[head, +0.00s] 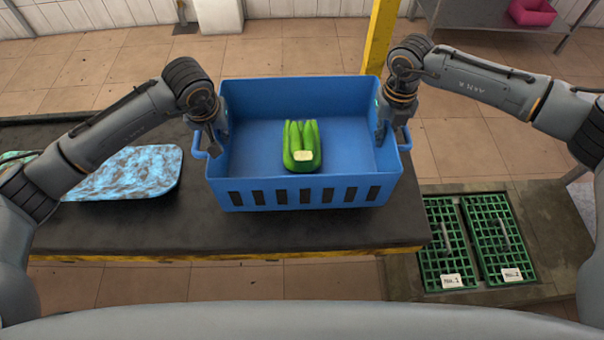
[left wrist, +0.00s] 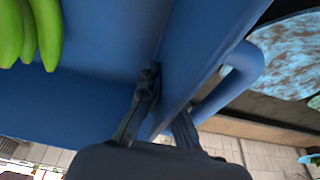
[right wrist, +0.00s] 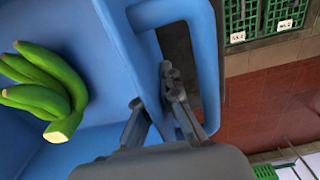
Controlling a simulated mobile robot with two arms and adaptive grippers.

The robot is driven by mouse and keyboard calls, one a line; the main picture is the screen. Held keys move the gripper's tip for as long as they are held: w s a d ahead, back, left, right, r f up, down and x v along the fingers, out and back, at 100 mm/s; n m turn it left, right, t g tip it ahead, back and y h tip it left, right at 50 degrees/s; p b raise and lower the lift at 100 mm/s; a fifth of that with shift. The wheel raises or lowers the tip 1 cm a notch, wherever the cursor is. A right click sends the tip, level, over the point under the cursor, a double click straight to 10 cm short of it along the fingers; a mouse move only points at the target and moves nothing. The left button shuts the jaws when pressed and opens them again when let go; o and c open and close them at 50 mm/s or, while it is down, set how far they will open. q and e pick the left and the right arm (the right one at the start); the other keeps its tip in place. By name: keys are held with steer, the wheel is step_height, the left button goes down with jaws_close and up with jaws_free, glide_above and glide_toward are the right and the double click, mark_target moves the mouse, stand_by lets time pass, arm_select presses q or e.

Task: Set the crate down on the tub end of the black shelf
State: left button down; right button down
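The blue crate (head: 300,195) is upright over the right part of the black shelf (head: 130,225); I cannot tell whether its bottom touches the shelf. A green banana bunch (head: 303,140) lies inside; it also shows in the left wrist view (left wrist: 30,30) and the right wrist view (right wrist: 45,85). My left gripper (head: 215,135) is shut on the crate's left wall, one finger on each side, by the handle (left wrist: 235,80). My right gripper (head: 385,130) is shut on the right wall beside its handle (right wrist: 205,60).
A blue-and-white mottled surface (head: 130,172) is on the shelf's left part. Two green grids (head: 448,240) with number labels lie lower, right of the shelf. A yellow post (head: 381,40) stands behind the crate. Bare shelf shows in front of and left of the crate.

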mark_target(228, 157)
arm_select(q)
steer(key=shift+r, duration=0.1)
arm_select(e)
steer(key=shift+d, duration=0.1)
arm_select(q)
steer(key=shift+f, duration=0.2)
arm_select(e)
steer(key=shift+f, duration=0.15)
